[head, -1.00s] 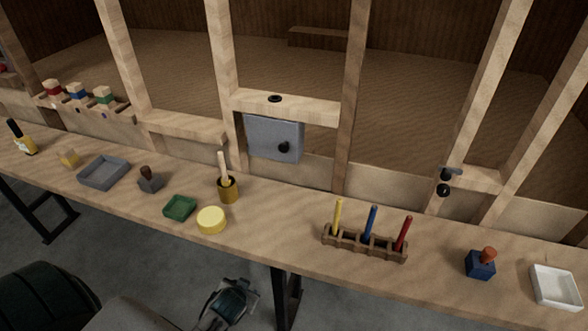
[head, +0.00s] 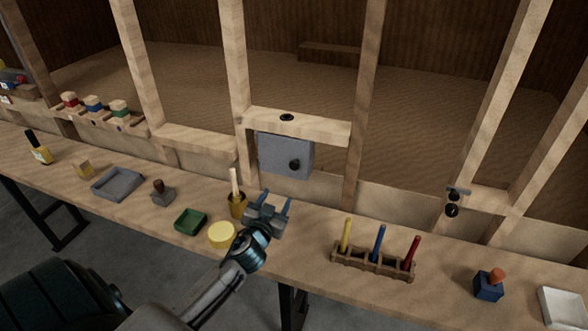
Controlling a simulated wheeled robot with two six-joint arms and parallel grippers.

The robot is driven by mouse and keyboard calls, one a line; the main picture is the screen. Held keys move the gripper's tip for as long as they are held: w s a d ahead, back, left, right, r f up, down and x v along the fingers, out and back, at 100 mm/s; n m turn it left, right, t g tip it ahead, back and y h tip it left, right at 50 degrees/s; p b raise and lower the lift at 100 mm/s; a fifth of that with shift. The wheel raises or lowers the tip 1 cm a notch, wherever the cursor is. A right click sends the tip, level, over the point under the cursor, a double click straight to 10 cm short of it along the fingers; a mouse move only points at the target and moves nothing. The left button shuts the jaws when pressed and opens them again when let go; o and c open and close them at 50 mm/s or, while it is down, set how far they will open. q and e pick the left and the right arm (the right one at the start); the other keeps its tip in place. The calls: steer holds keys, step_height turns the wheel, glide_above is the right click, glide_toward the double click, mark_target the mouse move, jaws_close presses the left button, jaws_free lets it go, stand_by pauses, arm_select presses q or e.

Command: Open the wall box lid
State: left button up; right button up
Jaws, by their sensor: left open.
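The wall box (head: 278,154) is a grey box fixed between two wooden studs, just under a short wooden crosspiece. Its grey front is in place and looks shut, with a round black knob (head: 294,165) at its lower right. My left gripper (head: 274,201) is open and empty over the workbench, below the box and apart from it. Its two blue fingers point up toward the wall. My right gripper is not in view.
A brass cup with a brush (head: 237,204) stands close left of my left gripper, near a yellow round tin (head: 222,235) and a green tray (head: 190,222). A wooden rack with three coloured sticks (head: 372,264) stands to the right. The workbench (head: 310,225) is bare between them.

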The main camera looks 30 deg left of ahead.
mark_target(293, 167)
arm_select(q)
steer(key=shift+m+t+h, duration=0.3)
steer(key=shift+t+h, duration=0.2)
steer(key=shift+t, duration=0.1)
steer(key=p+x, duration=0.1)
steer(key=x, duration=0.2)
steer(key=r+p+x, duration=0.1)
steer(key=x, duration=0.3)
steer(key=r+p+x, duration=0.1)
steer(key=x, duration=0.3)
steer(key=shift+w+d, duration=0.15)
steer(key=shift+w, duration=0.05)
steer(key=shift+w+f, duration=0.1)
steer(key=shift+w, duration=0.55)
steer(key=shift+c, duration=0.4)
jaws_close()
